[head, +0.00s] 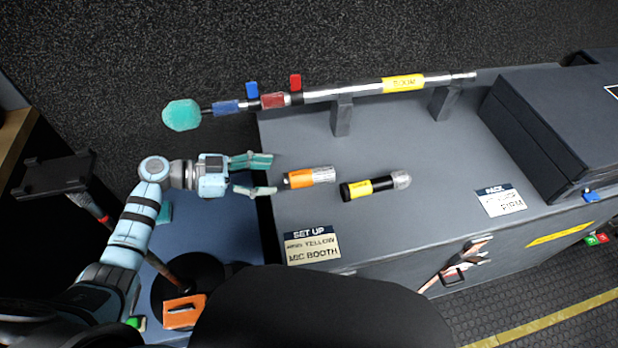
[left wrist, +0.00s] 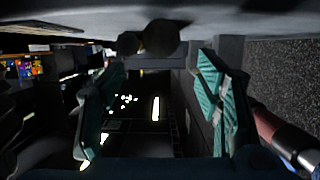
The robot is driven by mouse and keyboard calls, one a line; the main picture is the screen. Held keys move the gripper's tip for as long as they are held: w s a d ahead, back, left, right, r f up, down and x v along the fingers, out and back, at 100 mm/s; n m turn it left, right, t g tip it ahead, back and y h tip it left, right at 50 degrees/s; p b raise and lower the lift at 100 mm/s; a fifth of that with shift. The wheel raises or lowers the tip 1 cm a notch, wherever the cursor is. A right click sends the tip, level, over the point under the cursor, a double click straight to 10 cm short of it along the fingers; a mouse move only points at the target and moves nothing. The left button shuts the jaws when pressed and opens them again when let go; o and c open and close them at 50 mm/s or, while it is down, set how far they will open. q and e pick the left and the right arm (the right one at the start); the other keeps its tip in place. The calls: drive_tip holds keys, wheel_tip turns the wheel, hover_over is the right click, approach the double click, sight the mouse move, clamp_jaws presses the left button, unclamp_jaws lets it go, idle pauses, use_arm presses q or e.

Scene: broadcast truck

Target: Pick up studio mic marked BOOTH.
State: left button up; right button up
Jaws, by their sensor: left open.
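Two mics lie on the grey case top. One has an orange band (head: 300,178) and a pale right end. The other, to its right, is black with a yellow band (head: 370,187) and a silver head. The band lettering is too small to read, so I cannot tell which is marked BOOTH. My left gripper (head: 270,175) is open, its fingertips just left of the orange-banded mic's near end. In the left wrist view its teal fingers (left wrist: 165,75) are spread with nothing clearly between them. Two dark round ends (left wrist: 146,40) show beyond. My right gripper is not identifiable.
A boom pole (head: 350,90) with a teal tip rests on two stands along the far edge. A SET UP card (head: 312,246) and a PACK card (head: 501,200) lie near the front edge. A dark case (head: 560,130) fills the right.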

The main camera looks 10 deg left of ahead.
sight(300, 174)
use_arm(q)
drive_tip(key=b+x, duration=0.2)
drive_tip(key=x, duration=0.7)
drive_tip(key=shift+f, duration=0.1)
clamp_jaws()
